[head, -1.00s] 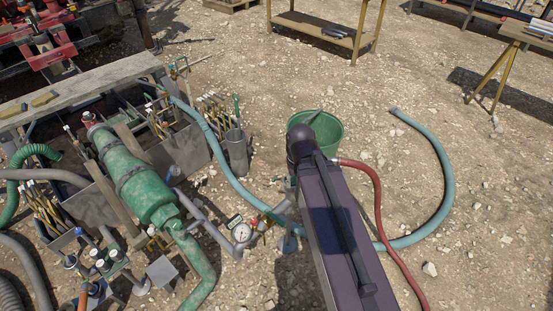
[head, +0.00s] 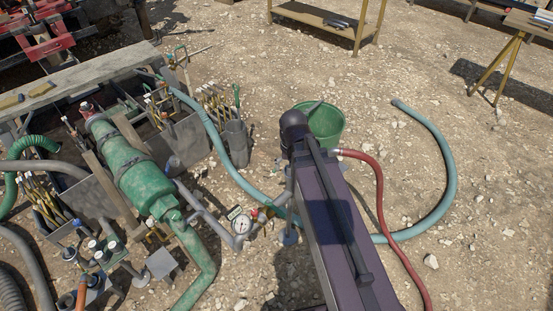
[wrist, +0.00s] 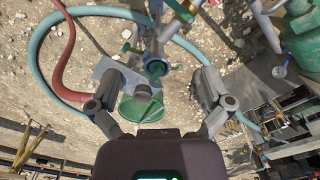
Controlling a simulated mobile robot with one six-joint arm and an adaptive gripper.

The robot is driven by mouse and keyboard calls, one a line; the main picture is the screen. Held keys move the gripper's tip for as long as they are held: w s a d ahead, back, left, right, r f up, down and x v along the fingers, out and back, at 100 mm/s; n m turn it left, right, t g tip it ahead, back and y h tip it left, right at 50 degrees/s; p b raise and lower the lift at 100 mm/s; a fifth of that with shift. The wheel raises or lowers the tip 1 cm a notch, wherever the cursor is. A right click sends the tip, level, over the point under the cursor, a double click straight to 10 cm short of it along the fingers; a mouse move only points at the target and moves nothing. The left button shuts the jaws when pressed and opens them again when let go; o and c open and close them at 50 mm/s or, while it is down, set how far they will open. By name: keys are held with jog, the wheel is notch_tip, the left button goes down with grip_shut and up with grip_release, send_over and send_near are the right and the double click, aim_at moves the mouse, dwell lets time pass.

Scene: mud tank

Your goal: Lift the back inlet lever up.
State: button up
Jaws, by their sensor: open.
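My gripper (wrist: 160,76) is open and empty in the wrist view, with its two fingers spread wide. A blue-grey pipe fitting (wrist: 155,66) lies between the fingers in the picture; I see no clear contact. In the head view my arm hides the gripper. A pressure gauge (head: 241,225) and a red valve part (head: 261,215) sit on grey piping left of my arm.
A green bucket (head: 323,122) stands behind my arm; a red hose (head: 378,190) and a blue hose (head: 449,185) curve on the gravel to the right. A green pump body (head: 140,177) and crowded pipes fill the left. Open gravel lies at right.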

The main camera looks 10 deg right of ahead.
jog(key=w+f+m+b, duration=0.7)
jog(key=w+m, duration=0.1)
jog(key=w+f+m+b, duration=0.7)
jog(key=w+f+m, duration=0.1)
jog(key=w, duration=0.1)
jog(key=w+f+m+b, duration=0.8)
jog(key=w+m, duration=0.1)
jog(key=shift+w+f+m, duration=0.15)
jog(key=shift+w+m, duration=0.15)
jog(key=shift+m, duration=0.3)
notch_tip(320, 180, down, 10)
jog(key=b, duration=1)
jog(key=shift+c, duration=0.2)
